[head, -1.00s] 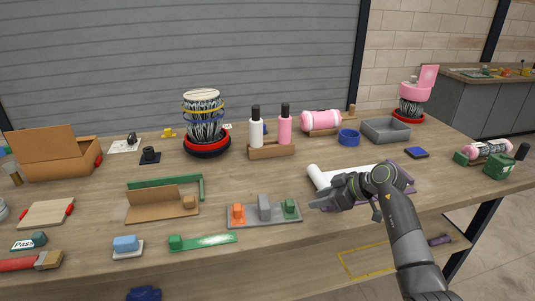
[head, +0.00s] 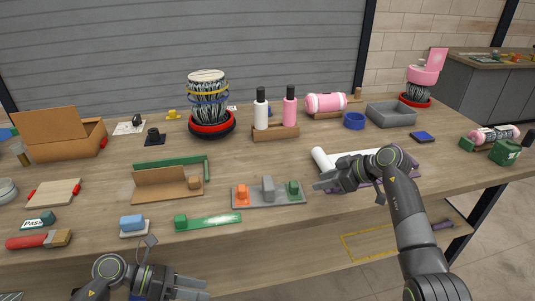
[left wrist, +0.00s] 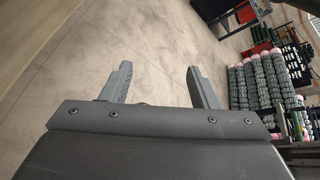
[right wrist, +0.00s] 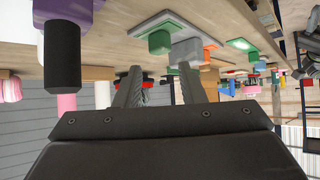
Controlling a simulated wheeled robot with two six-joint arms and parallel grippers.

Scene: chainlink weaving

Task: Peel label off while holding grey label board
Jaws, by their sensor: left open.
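A grey board (head: 252,203) lies near the middle front of the table. It carries an orange block (head: 243,194), a grey block (head: 268,187) and a green block (head: 292,188). I cannot make out a label on it. My right gripper (head: 322,184) hovers just right of this board, its fingers apart and empty; they also show apart in the right wrist view (right wrist: 160,76), pointing toward the blocks. My left gripper (head: 206,288) is open and empty, low in front of the table edge. The left wrist view shows its fingers (left wrist: 160,76) over bare floor.
A white roll on a purple board (head: 372,162) lies behind my right gripper. A green strip (head: 215,221) and a blue block (head: 132,222) lie along the front edge. A cardboard holder (head: 160,184) stands behind them. Bottles (head: 290,108) stand further back.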

